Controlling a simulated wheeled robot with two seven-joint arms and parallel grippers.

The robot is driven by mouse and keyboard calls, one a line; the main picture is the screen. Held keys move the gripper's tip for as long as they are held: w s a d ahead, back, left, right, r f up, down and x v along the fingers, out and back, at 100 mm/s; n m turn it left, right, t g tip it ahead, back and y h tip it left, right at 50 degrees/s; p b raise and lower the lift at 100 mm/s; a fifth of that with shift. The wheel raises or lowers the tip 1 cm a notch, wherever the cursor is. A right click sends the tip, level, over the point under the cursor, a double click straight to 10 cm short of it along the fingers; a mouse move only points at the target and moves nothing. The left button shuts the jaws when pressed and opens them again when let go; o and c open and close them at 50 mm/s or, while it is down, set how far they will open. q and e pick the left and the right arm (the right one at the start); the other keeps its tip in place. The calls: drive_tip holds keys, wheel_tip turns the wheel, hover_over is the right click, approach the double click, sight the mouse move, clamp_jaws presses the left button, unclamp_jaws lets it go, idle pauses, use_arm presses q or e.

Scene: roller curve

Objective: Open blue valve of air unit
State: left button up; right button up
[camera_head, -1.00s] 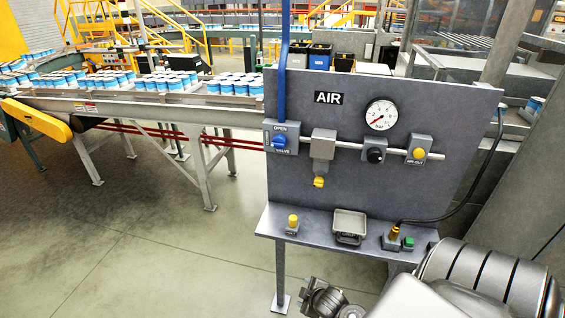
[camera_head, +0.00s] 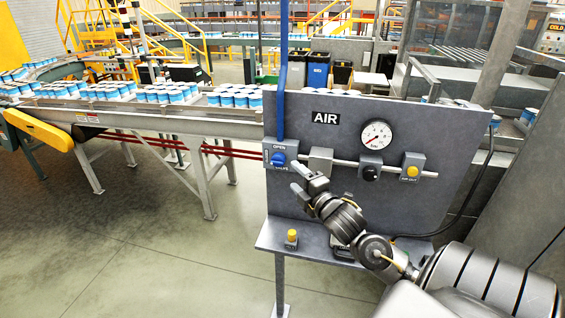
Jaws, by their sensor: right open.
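The air unit (camera_head: 430,130) is a grey upright panel marked AIR. Its blue valve (camera_head: 278,160) is a knob on a grey plate labelled OPEN at the panel's left end, below a blue pipe. My right gripper (camera_head: 296,181) is open and empty, its two fingers pointing up and left. In the picture its fingertips are just below and right of the blue valve, apart from it. My right arm hides the lower middle of the panel and part of the shelf. My left gripper is not in view.
A pressure gauge (camera_head: 376,135), a black knob (camera_head: 369,173) and a yellow AIR OUT button (camera_head: 411,171) are right of the valve. A yellow-topped part (camera_head: 291,237) stands on the shelf (camera_head: 273,236). A conveyor (camera_head: 170,119) with cans runs left. The floor at left is clear.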

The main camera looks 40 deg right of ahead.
sight(282, 162)
drive_tip(key=w+p, duration=0.1)
drive_tip(key=w, duration=0.1)
drive_tip(key=w+p, duration=0.1)
drive_tip(key=w, duration=0.2)
drive_tip(key=w+d, duration=0.1)
drive_tip(key=w, duration=0.1)
drive_tip(key=shift+w+d+r+p, duration=0.1)
drive_tip(key=shift+w+r+p, duration=0.05)
drive_tip(key=shift+p, duration=0.25)
drive_tip(key=shift+w+d, duration=0.15)
drive_tip(key=shift+w, duration=0.45)
